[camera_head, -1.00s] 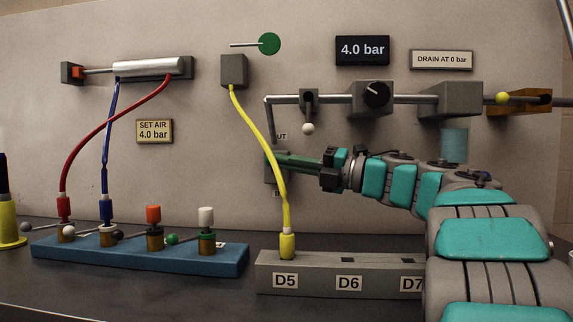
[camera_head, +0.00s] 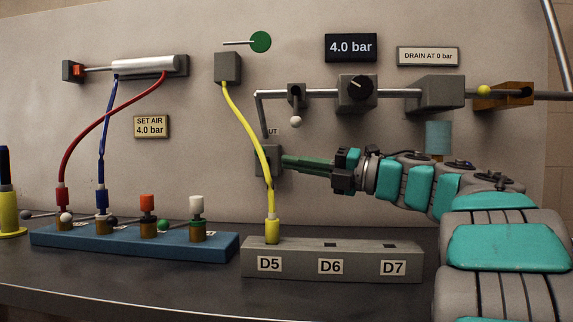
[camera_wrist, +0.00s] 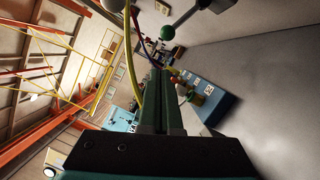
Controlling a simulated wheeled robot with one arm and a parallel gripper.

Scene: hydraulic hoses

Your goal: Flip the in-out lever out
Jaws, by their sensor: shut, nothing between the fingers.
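The grey in-out lever box (camera_head: 262,168) is on the wall panel in the head view, behind the yellow hose (camera_head: 258,140). Part of a label reading "UT" shows above it. The lever's handle cannot be made out there. My gripper (camera_head: 284,161) is shut and empty, its dark green fingers pointing left with the tips at the box's right edge; contact cannot be told. In the wrist view the shut fingers (camera_wrist: 160,98) point away from the camera. A rod with a green ball (camera_wrist: 166,32) shows beyond them; I cannot tell if it is this lever.
A grey block (camera_head: 330,262) labelled D5, D6 and D7 stands below, the yellow hose in D5. A blue manifold (camera_head: 130,246) with red and blue hoses is at left. A pipe with a white-knobbed valve (camera_head: 296,105) and dark-dialled regulator (camera_head: 358,94) runs above my gripper.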

